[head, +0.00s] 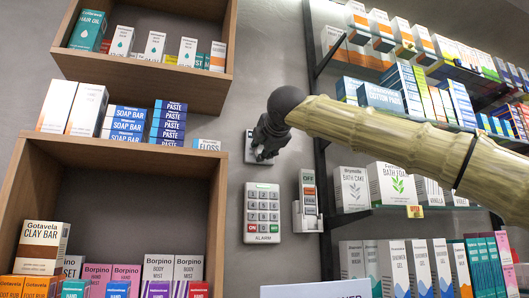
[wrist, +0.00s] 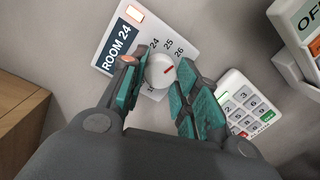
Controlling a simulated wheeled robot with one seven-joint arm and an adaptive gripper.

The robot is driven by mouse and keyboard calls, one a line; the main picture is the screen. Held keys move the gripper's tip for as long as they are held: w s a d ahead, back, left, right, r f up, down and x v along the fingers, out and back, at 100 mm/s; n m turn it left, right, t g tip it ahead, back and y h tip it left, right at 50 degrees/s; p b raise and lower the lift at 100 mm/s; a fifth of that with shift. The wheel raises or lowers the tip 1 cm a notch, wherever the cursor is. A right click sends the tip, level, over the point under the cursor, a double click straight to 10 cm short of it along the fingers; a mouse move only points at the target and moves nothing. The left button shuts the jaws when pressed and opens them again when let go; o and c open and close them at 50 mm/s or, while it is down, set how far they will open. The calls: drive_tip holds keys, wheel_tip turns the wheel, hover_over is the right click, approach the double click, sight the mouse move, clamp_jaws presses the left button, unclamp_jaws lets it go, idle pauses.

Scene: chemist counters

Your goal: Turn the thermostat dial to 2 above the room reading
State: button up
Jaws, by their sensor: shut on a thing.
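The thermostat is a pale plate (wrist: 180,31) on the grey wall, marked ROOM 24 on a dark band. A number below the dial is partly hidden. My gripper (wrist: 156,76) has its green-padded fingers on either side of the dial, shut on it. In the head view my gripper (head: 266,150) covers most of the thermostat plate (head: 248,147).
A keypad alarm (head: 262,213) is on the wall below the thermostat, also right of my gripper in the wrist view. An OFF switch box (head: 308,202) sticks out beside it. Wooden shelves (head: 130,152) with boxes are left; stocked black shelves (head: 405,209) are right.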

idle(0.4)
drive_tip(key=o, duration=1)
drive_tip(key=shift+w, duration=0.1)
drive_tip(key=shift+s, duration=0.2)
drive_tip(key=v, duration=1.1)
drive_tip(key=shift+s+d, duration=0.1)
drive_tip(key=shift+s, duration=0.25)
